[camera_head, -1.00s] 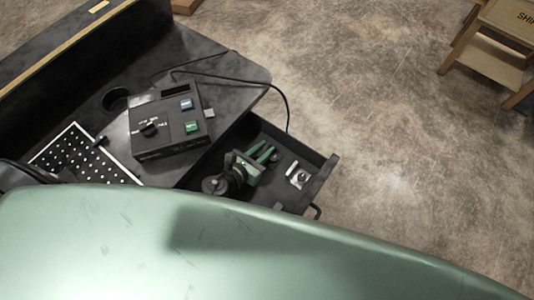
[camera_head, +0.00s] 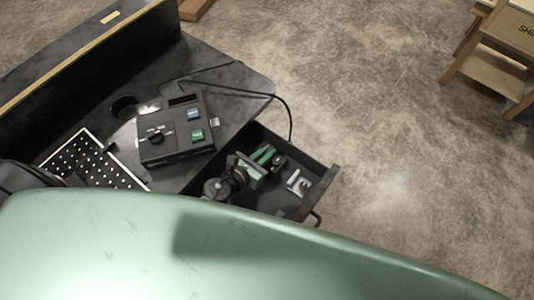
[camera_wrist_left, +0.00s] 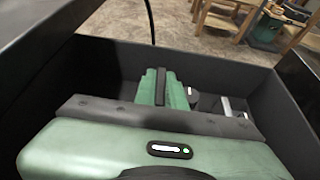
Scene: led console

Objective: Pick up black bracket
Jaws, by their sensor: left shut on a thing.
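My left gripper (camera_head: 264,154) reaches down into the open dark drawer (camera_head: 322,188) in the head view. Its green fingers are close together, shut on a narrow black piece, which I take to be the black bracket. In the left wrist view the black bracket (camera_wrist_left: 160,86) shows as a dark upright strip between the two green fingers. Most of it is hidden by the fingers, and I cannot tell whether it touches the drawer floor. My right gripper is not in view.
A silver metal part (camera_head: 298,183) and a small dark round part (camera_head: 279,160) lie in the drawer beside the gripper. A black console box (camera_head: 175,130) with blue and green buttons stands on the desk above. A perforated panel (camera_head: 85,160) lies left. Open floor is at right.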

